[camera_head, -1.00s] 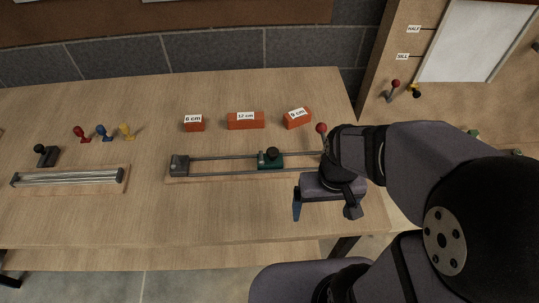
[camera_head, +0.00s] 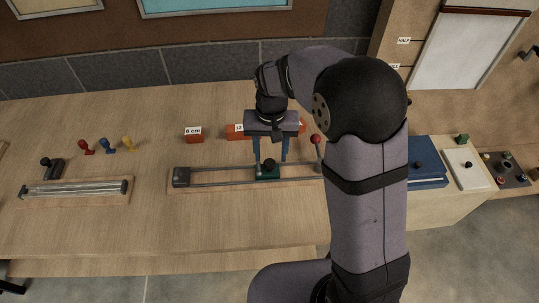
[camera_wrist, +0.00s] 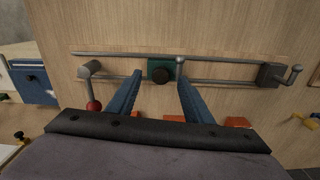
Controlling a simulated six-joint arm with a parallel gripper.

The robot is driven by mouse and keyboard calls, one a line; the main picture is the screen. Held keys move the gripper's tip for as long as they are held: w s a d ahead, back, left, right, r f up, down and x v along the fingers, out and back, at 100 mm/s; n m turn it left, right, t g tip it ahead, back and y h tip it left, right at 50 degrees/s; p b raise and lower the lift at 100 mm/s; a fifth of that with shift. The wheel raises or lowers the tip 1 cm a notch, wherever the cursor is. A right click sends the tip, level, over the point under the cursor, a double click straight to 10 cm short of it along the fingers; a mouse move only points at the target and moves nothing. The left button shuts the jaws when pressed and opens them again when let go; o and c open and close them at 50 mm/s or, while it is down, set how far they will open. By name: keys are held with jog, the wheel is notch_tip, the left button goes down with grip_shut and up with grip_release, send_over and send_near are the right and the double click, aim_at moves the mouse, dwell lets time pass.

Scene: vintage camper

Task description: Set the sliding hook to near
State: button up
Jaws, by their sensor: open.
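A slider with a dark green block (camera_head: 267,173) and black knob sits partway along a twin-rod rail (camera_head: 215,184) on a wooden board; it is the likeliest sliding hook. In the wrist view the green block (camera_wrist: 152,66) has a thin grey upright post beside it. My gripper (camera_head: 271,163) is open and points down over the slider. In the wrist view the blue fingertips of my gripper (camera_wrist: 160,76) lie on either side of the block and knob; I cannot tell whether they touch. No position labels are readable on the rail.
A red-knobbed lever (camera_head: 316,139) stands at the rail's right end and a grey end block (camera_head: 181,177) at its left. Orange blocks, one marked 6 cm (camera_head: 194,135), lie behind. A second rail (camera_head: 75,189) is at left. A blue box (camera_head: 428,162) is at right. The table front is clear.

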aim_at(270, 163)
jog(key=shift+w+a+r+m, duration=0.25)
jog(key=shift+w+r+m, duration=0.65)
jog(key=shift+w+r, duration=0.3)
jog(key=shift+r+m, duration=0.3)
jog(key=shift+m, duration=0.4)
jog(key=shift+s+d+m, duration=0.1)
jog(key=shift+s+m, duration=0.5)
jog(key=shift+m, duration=1.1)
jog(key=shift+f+p, duration=1)
jog(key=shift+f, duration=2.7)
jog(key=shift+c, duration=0.7)
